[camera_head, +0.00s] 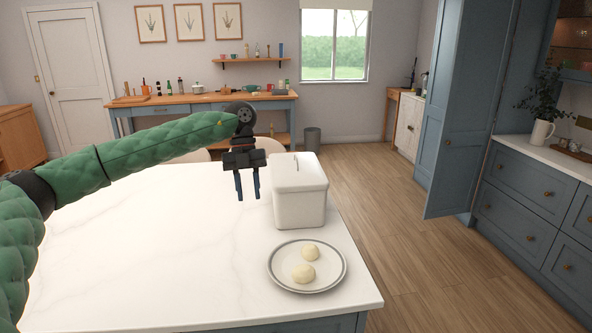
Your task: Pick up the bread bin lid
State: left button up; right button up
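A white bread bin (300,208) stands on the white island top near its right edge. Its white lid (306,176) sits on top and shows a thin dark line near its middle. My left gripper (247,196) hangs just left of the bin, fingers pointing down. Its two dark fingers are apart with nothing between them. The fingertips are at about the height of the bin's upper body in the picture; how far they are from the bin in depth I cannot tell. My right gripper is not in view.
A plate (282,284) with two pale dough balls (304,273) lies in front of the bin. The island top (170,245) is clear to the left. Chair backs show behind the island. A tall blue cupboard door (452,130) stands open at the right.

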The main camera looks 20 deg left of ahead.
aim_at(297, 171)
jog(key=i, duration=1.5)
